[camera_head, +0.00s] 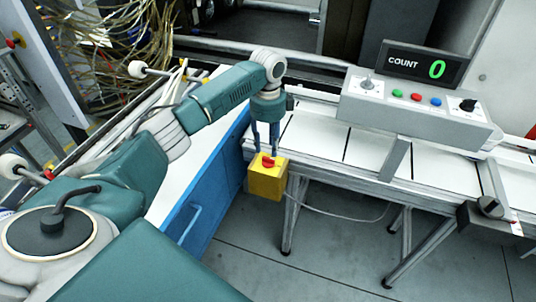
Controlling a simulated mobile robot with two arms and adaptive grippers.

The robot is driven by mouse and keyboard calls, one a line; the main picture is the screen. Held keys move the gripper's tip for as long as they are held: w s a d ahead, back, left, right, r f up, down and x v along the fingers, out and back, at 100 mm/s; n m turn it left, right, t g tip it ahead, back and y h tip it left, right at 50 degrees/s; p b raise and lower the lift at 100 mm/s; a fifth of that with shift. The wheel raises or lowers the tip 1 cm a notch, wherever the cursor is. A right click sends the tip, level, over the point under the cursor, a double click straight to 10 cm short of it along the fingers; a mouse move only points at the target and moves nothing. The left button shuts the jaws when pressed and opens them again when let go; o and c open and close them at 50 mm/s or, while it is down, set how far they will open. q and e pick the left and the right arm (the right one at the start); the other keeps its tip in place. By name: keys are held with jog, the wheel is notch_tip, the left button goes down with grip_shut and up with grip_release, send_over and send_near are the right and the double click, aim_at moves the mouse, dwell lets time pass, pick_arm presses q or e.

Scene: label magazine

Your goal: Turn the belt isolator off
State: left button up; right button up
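The belt isolator appears as a yellow box (267,183) with a red knob (268,161) on its top face, by the near left end of the conveyor. My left gripper (266,152) points down right above the box. Its two fingers are apart, with the tips close to either side of the red knob. I cannot tell whether they touch it, and the knob's exact setting is too small to read. My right gripper is not in view.
The conveyor (321,139) runs right from the box. A grey control panel (417,108) with colored buttons and a display (423,66) reading COUNT 0 stands over it. A blue cabinet (208,190) is left of the box. Open floor (330,255) lies in front.

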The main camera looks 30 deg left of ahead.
aim_at(268, 159)
pick_arm(q)
jog(key=shift+f, duration=2.7)
grip_shut()
